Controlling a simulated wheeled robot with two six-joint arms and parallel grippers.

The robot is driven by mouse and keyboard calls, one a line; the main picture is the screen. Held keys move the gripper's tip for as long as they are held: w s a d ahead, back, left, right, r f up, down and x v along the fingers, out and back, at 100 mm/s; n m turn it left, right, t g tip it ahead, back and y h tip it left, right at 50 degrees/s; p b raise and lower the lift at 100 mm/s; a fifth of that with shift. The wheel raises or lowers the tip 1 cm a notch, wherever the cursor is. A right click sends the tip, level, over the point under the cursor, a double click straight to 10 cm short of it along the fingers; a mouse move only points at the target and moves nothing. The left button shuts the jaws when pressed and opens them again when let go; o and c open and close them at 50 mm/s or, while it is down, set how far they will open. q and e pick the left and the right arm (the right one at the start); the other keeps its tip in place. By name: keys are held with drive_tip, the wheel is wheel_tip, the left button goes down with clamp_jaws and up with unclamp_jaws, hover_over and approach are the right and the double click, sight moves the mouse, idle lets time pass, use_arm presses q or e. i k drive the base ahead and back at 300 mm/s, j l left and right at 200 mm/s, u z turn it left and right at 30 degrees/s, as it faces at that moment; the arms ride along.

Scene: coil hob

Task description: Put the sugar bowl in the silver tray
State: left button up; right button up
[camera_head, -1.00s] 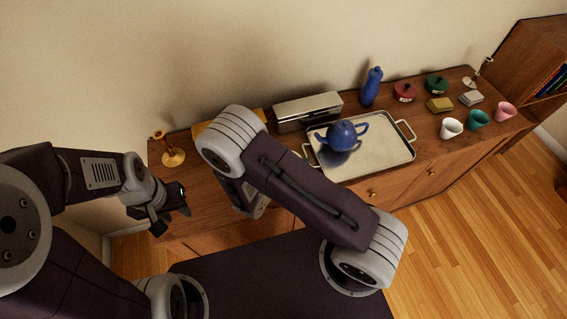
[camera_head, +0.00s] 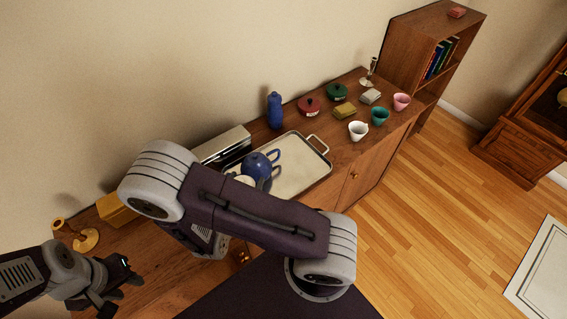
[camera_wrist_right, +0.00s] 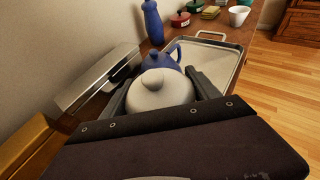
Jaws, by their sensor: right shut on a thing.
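The sugar bowl, white with a knobbed lid (camera_wrist_right: 160,88), is between the fingers of my right gripper (camera_wrist_right: 163,94), which is shut on it. In the head view only a bit of the white bowl (camera_head: 243,179) shows above my right arm, by the left end of the silver tray (camera_head: 301,181); the arm hides the rest and the gripper. I cannot tell how high the bowl is held. The tray also shows in the wrist view (camera_wrist_right: 215,65), beyond the bowl. A blue teapot (camera_head: 257,166) stands on the tray's left part. My left gripper (camera_head: 118,291) looks open and empty at lower left.
A metal box (camera_head: 222,146) stands behind the tray's left end, and a blue bottle (camera_head: 274,110) behind the tray. Red (camera_head: 309,106) and green (camera_head: 337,92) pots and several cups stand to the right. The tray's right part is bare.

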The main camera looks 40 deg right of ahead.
sight(292, 150)
drive_tip(key=l+u, duration=0.1)
drive_tip(key=l, duration=0.7)
drive_tip(key=l+u, duration=0.1)
drive_tip(key=l, duration=0.7)
drive_tip(key=k+l+u, duration=0.1)
drive_tip(key=l, duration=0.7)
drive_tip(key=k+l, duration=0.15)
drive_tip(key=l, duration=0.65)
drive_tip(key=i+u, duration=0.05)
